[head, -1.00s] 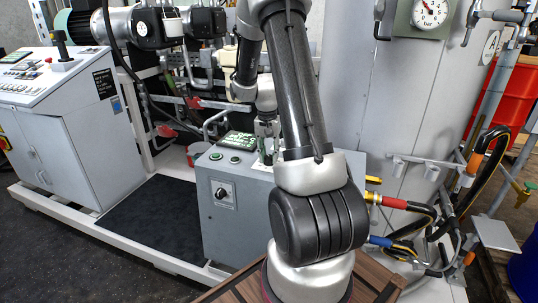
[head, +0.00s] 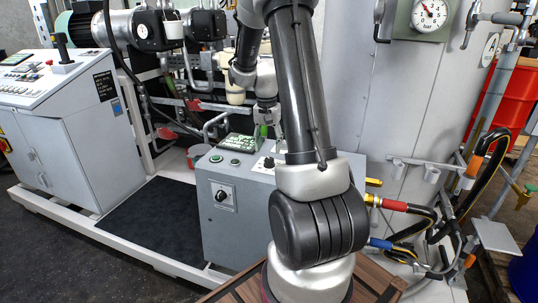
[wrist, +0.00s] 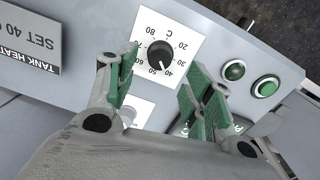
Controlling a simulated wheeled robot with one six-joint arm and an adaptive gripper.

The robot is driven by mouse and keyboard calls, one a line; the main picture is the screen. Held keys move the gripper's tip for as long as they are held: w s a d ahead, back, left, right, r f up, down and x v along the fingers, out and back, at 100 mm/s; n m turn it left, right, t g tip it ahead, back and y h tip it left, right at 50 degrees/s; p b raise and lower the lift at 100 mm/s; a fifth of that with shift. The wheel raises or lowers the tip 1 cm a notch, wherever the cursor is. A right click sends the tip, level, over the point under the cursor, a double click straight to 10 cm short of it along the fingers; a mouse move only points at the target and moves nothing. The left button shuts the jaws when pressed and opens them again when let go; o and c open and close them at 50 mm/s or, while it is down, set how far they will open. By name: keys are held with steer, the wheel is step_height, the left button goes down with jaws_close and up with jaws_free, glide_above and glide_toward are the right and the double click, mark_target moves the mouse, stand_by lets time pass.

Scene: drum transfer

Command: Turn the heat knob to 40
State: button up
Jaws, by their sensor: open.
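The heat knob (head: 269,162) is a small black knob on a white dial on top of the grey control box. In the wrist view the knob (wrist: 160,55) has a white pointer near the 40 mark. The dial is numbered in degrees C. My gripper (head: 268,130) is above the knob, apart from it. In the wrist view my gripper (wrist: 158,72) is open, with green-padded fingers spread to either side and nothing between them. Beside the dial is a label (wrist: 32,45) reading "SET 40" and "TANK HEAT".
Two green buttons (wrist: 250,79) sit beside the dial. A green display (head: 237,142) stands at the back of the box. Another black knob (head: 222,195) is on the box's front. A large grey tank (head: 375,110) stands right of my arm.

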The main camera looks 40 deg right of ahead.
mark_target(268, 159)
step_height(268, 159, up, 7)
steer(key=shift+a, duration=0.1)
stand_by(0.7)
steer(key=s+a+r+n+t, duration=0.2)
steer(key=s+a+r+n, duration=0.3)
steer(key=s+a, duration=0.3)
steer(key=s+a+r+n+t, duration=0.2)
steer(key=s+a+r+n, duration=0.3)
steer(key=s+a, duration=0.4)
steer(key=shift+s+r+n+t, duration=0.3)
steer(key=shift+s+r+t, duration=0.1)
steer(key=shift+s, duration=1.65)
